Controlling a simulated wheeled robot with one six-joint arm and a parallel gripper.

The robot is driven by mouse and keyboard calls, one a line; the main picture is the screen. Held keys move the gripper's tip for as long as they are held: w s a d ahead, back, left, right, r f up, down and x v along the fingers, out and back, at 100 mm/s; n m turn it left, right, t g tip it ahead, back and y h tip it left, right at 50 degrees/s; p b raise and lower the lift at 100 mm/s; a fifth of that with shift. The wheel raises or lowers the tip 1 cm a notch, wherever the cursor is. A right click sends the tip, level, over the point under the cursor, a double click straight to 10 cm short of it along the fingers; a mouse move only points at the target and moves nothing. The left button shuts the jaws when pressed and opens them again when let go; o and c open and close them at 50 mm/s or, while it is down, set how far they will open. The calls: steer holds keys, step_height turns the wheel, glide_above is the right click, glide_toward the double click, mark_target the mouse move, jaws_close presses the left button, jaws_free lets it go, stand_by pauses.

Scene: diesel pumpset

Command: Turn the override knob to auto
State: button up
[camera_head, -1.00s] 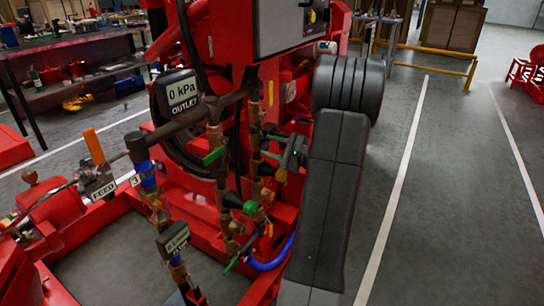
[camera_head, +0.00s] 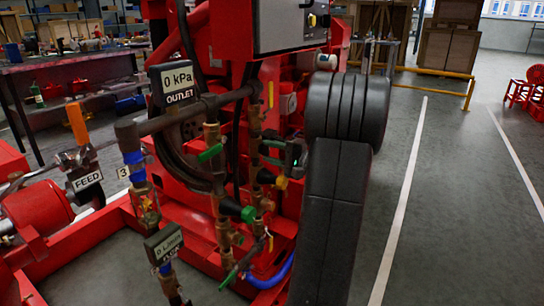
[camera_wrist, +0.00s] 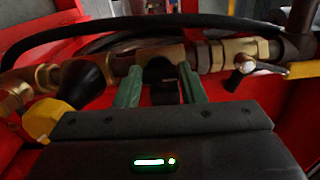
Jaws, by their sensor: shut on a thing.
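My gripper (camera_head: 268,151) is at the upright brass pipework on the front of the red pumpset. In the wrist view its two greenish fingers (camera_wrist: 160,88) are closed around a dark round part (camera_wrist: 159,70) in the pipe run, mostly hidden between them. I cannot tell whether this dark part is the override knob, and no auto mark is readable. A control panel (camera_head: 262,28) at the top shows a small knob with yellow (camera_head: 312,20), apart from my gripper. Its label is too small to read.
A black hose (camera_wrist: 130,22) crosses above the fingers. Close by are a green lever (camera_head: 210,153), a black cone with a green end (camera_head: 238,210), and a yellow part (camera_wrist: 45,118). Outlet (camera_head: 178,88) and feed (camera_head: 86,181) tags stand left. Open floor lies right.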

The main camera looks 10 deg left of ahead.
stand_by(0.4)
steer(key=o, duration=1)
steer(key=shift+d, duration=0.15)
steer(key=shift+p+v, duration=2)
steer(key=shift+v, duration=4.8)
steer(key=shift+f, duration=0.1)
